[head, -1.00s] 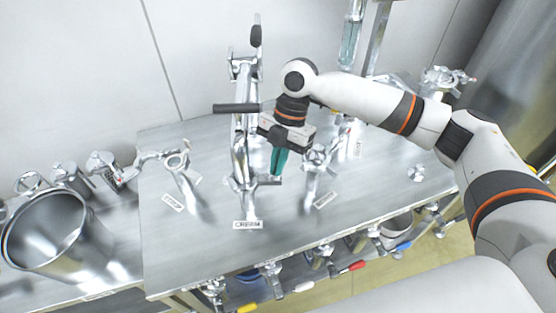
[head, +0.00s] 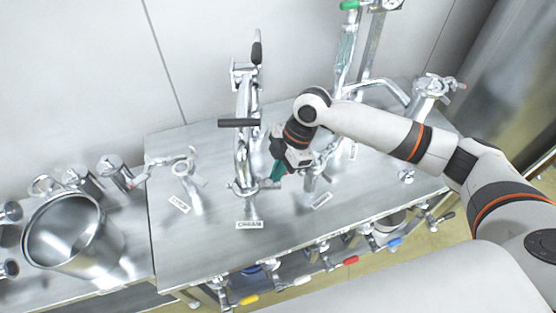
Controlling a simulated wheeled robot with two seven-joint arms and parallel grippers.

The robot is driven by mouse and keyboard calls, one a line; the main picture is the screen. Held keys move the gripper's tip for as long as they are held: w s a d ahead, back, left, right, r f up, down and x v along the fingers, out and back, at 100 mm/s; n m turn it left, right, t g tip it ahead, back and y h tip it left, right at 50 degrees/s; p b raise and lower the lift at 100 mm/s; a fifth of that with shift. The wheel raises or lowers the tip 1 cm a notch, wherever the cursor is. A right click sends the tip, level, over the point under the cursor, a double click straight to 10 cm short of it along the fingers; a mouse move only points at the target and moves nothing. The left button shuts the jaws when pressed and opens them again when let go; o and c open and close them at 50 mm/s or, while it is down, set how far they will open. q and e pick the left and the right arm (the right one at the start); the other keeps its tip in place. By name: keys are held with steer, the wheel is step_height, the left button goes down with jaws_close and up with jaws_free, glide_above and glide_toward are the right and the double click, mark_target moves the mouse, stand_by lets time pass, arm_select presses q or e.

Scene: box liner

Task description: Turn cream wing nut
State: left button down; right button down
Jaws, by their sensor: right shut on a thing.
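The label marked CREAM (head: 249,225) lies on the steel table in front of a tall metal pipe assembly (head: 243,150). A clamp (head: 240,189) rings the lower part of this pipe, and its wing nut is on the right side, mostly hidden by the fingers. My right gripper (head: 277,173), with teal fingers, is beside the clamp on its right. It is shut on the cream wing nut, though the grip itself is hard to see. My left gripper is not in view.
A black handle (head: 239,122) sticks out from the pipe just left of my wrist. Another metal fitting (head: 314,180) stands close to the right of the gripper. A fitting (head: 187,170) stands at left, and a large steel pot (head: 62,232) is at far left.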

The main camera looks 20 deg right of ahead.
steer(key=m+p, duration=0.1)
steer(key=m+t+p, duration=0.1)
steer(key=shift+s+r+m+p, duration=0.1)
steer(key=shift+r+m+p, duration=0.15)
steer(key=shift+m+p, duration=0.15)
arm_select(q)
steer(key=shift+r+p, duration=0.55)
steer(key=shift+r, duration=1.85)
arm_select(e)
steer(key=shift+f+m+t, duration=0.1)
steer(key=shift+m+t, duration=0.3)
steer(key=shift+m, duration=0.3)
steer(key=c, duration=1.6)
jaws_free()
